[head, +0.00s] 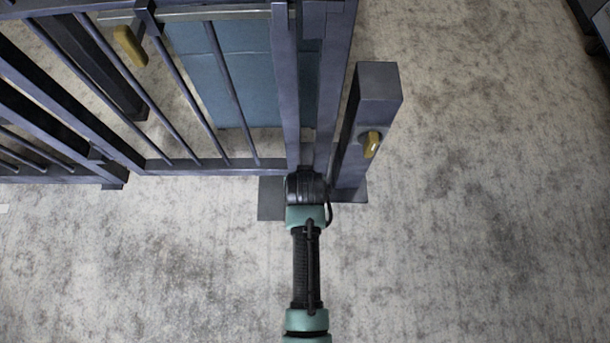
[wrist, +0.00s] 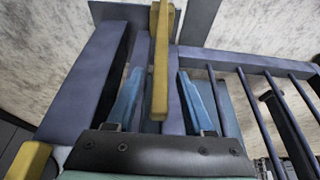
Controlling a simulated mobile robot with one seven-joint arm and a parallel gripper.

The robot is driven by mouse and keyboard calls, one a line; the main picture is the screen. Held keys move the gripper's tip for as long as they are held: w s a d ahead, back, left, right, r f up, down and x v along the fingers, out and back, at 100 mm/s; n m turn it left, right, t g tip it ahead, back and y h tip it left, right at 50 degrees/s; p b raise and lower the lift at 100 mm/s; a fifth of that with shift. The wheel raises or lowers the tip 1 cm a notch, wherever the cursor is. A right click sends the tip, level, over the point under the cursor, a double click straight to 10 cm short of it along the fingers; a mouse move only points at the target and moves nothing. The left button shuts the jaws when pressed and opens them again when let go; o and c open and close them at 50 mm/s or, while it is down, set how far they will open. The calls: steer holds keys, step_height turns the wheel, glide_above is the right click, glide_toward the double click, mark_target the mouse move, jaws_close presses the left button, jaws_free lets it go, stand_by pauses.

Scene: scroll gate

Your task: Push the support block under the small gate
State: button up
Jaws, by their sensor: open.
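The small gate (head: 215,165) is a dark blue-violet barred frame in the upper left of the head view; its bars (wrist: 265,105) show at right in the wrist view. My gripper (wrist: 159,76) is open. Its two blue fingers stand apart on either side of a yellow bar (wrist: 160,45), and I cannot tell if they touch it. In the head view my arm reaches up to the gate's right end, and the fingers are hidden. I cannot make out the support block for certain; a flat dark grey plate (head: 270,199) lies by the gate's lower right corner.
A square post (head: 377,82) with a yellow knob (head: 371,145) stands right of the gate. Another yellow piece (head: 130,45) sits on the gate's upper left. A blue panel (head: 225,75) lies behind the bars. The mottled grey floor (head: 480,200) is clear at right and below.

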steer(key=shift+b+x, duration=0.6)
steer(key=shift+x, duration=0.85)
steer(key=shift+r, duration=0.1)
jaws_close()
